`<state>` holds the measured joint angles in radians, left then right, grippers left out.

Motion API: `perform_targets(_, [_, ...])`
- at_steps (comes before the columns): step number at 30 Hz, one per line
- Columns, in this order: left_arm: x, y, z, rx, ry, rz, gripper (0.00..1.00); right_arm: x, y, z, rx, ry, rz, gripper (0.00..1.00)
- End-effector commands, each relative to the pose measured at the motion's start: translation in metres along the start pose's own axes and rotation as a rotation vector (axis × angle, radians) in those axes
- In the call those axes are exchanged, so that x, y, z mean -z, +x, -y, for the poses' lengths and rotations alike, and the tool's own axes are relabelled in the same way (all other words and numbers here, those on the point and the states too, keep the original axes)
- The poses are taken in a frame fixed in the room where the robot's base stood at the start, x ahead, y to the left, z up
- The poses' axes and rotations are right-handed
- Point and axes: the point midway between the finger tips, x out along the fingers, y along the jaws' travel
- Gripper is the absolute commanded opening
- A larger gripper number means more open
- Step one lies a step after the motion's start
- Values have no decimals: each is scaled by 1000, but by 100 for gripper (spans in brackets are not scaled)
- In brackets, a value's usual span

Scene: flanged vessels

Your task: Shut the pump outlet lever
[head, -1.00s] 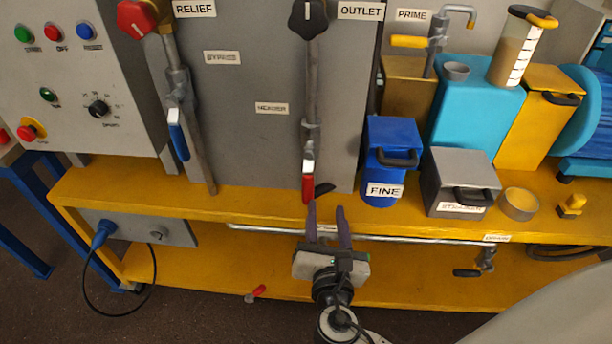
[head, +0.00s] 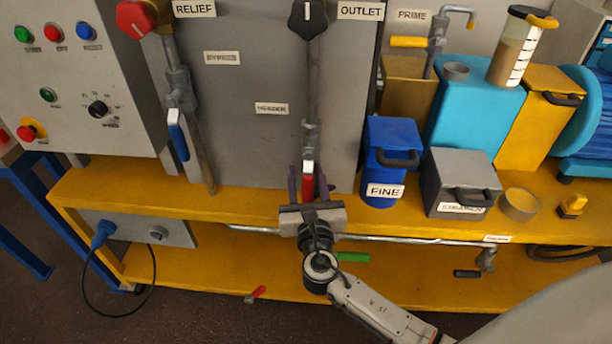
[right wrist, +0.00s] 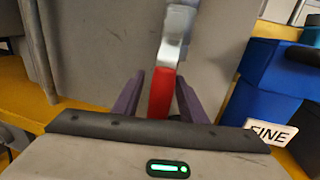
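The red lever handle (head: 308,186) hangs straight down, in line with the vertical pipe under the black OUTLET knob (head: 308,17). Its silver upper end joins a grey valve body (head: 311,128). My right gripper (head: 308,174) is around the red handle, one dark finger on each side. In the right wrist view the red handle (right wrist: 162,92) stands between the two fingers (right wrist: 158,100), with gaps beside it, so the gripper looks open. The lower end of the handle is close to the palm. My left gripper is not in view.
A blue FINE box (head: 390,140) and a grey box (head: 460,182) stand right of the lever on the yellow bench (head: 240,207). A blue lever (head: 178,140) hangs on the left pipe. A horizontal pipe (head: 400,239) runs below the bench edge.

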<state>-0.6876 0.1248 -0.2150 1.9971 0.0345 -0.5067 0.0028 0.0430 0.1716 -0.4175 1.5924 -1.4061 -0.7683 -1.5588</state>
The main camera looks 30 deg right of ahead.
Motion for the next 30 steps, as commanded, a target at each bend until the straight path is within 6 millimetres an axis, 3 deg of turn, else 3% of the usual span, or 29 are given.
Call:
perform_targets(7, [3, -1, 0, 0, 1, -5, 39, 0, 1, 0, 0, 1, -1, 39])
perform_targets(14, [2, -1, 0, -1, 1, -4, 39, 0, 0, 0, 0, 1, -1, 0])
perform_targets(30, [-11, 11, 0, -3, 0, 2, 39, 3, 2, -8, 0, 96, 19, 0])
